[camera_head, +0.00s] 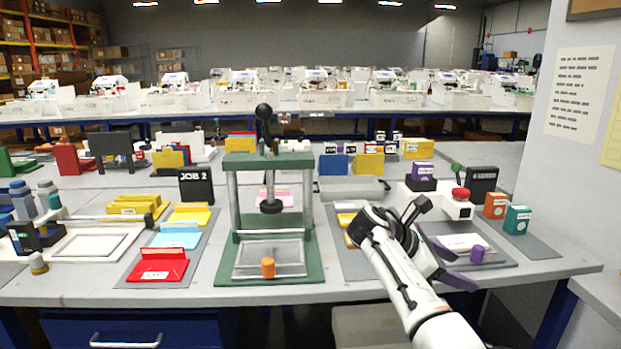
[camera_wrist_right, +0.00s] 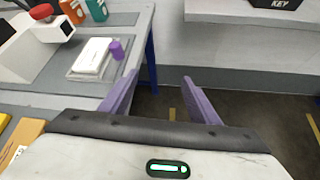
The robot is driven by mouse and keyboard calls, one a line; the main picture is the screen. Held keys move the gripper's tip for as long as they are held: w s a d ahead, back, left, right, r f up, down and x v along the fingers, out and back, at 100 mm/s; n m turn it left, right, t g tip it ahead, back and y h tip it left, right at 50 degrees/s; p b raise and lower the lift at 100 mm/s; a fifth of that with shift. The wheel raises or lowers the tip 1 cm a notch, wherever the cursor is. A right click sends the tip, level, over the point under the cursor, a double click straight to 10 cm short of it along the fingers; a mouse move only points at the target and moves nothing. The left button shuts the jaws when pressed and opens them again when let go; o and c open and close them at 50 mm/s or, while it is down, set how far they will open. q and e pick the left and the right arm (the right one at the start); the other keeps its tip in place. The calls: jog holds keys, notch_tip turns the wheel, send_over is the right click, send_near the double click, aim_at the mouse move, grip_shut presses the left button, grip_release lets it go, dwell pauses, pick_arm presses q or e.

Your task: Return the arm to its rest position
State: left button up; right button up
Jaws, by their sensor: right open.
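My right arm comes in from the bottom right in the head view. Its gripper (camera_head: 463,266) has purple fingers and is near the front right of the table, over or beside the grey mat with the white block. In the right wrist view the two purple fingers (camera_wrist_right: 157,100) are apart with nothing between them, over the table's front edge and the floor. A white block on a tray (camera_wrist_right: 95,58) and a small purple cylinder (camera_wrist_right: 117,49) lie beyond the fingers to the left. The purple cylinder also shows in the head view (camera_head: 477,254). My left gripper is not in view.
A green press (camera_head: 233,215) with a black-knobbed lever stands mid-table, an orange cylinder (camera_head: 268,267) at its front. A white device with a red button (camera_head: 461,194) and orange and teal boxes (camera_head: 516,220) stand at right. Red, blue and yellow folders lie left.

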jog(key=s+a+f+m+t+y+p, duration=0.15)
jog(key=s+f, duration=0.25)
jog(key=f, duration=0.6)
jog(key=s+a+f+m+t+y, duration=0.1)
jog(key=s+f+m+y, duration=0.2)
jog(key=f, duration=0.7)
jog(key=s+a+f+m+t+y, duration=0.1)
jog(key=s+f+y, duration=0.3)
jog(key=f, duration=0.7)
jog(key=s+a+f+m+t+y, duration=0.1)
jog(key=s+a+f+m, duration=0.1)
jog(key=s, duration=0.4)
jog(key=s+a+f+m+y, duration=0.1)
jog(key=s+a+f+m, duration=0.15)
jog(key=s, duration=0.45)
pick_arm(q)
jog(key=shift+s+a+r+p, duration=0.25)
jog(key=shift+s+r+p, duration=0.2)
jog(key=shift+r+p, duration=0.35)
pick_arm(e)
jog(key=s+a+r+m+t+y, duration=0.1)
jog(key=s+a+r+m+y, duration=0.1)
jog(key=s, duration=0.4)
jog(key=s+a+r+m+y, duration=0.1)
jog(key=s+a+r+m, duration=0.3)
jog(key=s, duration=0.2)
jog(key=shift+s+r+t+y, duration=0.3)
jog(key=shift+t+y, duration=0.05)
